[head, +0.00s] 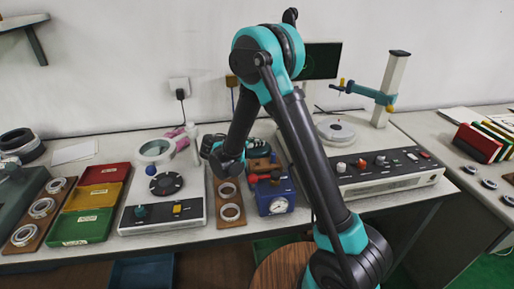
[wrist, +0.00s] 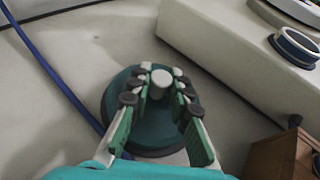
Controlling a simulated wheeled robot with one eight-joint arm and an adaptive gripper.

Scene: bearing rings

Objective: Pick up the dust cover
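The dust cover (wrist: 150,137), a round dark teal lid with a white knob (wrist: 161,79) on top, sits on the worktop in the wrist view. My gripper (wrist: 162,72) is above it, with its green-padded fingers on either side of the knob. The fingers look spread, with a small gap to the knob. Whether they touch it is hard to tell.
A blue cable (wrist: 55,75) runs left of the cover. A pale raised casing (wrist: 215,55) carrying a blue-edged ring (wrist: 296,46) stands to the right, with a brown wooden block (wrist: 280,157) nearer. A blue gauge box (head: 275,196) stands by my arm's end.

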